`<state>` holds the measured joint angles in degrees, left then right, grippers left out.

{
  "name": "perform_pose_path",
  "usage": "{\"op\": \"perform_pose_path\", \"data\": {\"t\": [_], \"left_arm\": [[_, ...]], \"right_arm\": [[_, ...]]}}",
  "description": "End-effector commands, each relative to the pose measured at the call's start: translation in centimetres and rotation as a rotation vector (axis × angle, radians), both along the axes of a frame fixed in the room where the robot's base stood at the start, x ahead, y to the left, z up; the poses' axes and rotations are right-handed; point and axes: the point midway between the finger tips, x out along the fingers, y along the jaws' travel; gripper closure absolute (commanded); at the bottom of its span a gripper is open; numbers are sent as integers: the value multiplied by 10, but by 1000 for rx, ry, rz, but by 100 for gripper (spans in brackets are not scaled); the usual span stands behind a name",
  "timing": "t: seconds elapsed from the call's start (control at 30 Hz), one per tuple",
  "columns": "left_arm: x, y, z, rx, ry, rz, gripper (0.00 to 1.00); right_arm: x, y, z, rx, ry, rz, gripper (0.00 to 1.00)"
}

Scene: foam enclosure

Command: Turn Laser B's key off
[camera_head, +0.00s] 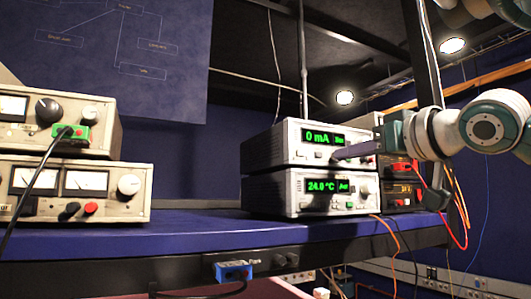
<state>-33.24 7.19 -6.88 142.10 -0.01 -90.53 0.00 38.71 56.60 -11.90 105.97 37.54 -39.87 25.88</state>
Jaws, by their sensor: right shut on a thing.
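Two white instrument units are stacked on the blue shelf. The upper unit (289,151) has a green display reading "0 mA", and the lower unit (290,205) reads "24.0 °C". I cannot read any label marking Laser B. My right gripper (338,156) reaches in from the right, with its narrow fingertips at the upper unit's front panel, just below the display. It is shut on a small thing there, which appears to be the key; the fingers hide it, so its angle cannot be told. My left gripper is not in view.
The blue shelf (180,236) has bare room between the stacks. Grey instruments with dials (60,118) stand at the left. Darker units with red leads (398,168) stand close behind my right gripper.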

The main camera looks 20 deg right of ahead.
Motion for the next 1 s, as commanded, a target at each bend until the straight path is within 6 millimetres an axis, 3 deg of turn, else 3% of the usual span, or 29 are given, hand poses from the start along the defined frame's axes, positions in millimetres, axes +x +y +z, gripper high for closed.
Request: {"op": "perform_pose_path", "data": {"t": [0.5, 0.53, 0.77, 1.0], "left_arm": [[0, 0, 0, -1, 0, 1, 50], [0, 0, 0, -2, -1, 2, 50], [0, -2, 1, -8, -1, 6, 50], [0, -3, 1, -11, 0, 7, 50]], "right_arm": [[1, -1, -3, -18, 7, -2, 100], [1, -1, -3, -18, 7, -2, 90], [0, 0, -2, -16, 3, -1, 64], [0, 0, -1, -15, 1, 0, 63]]}}
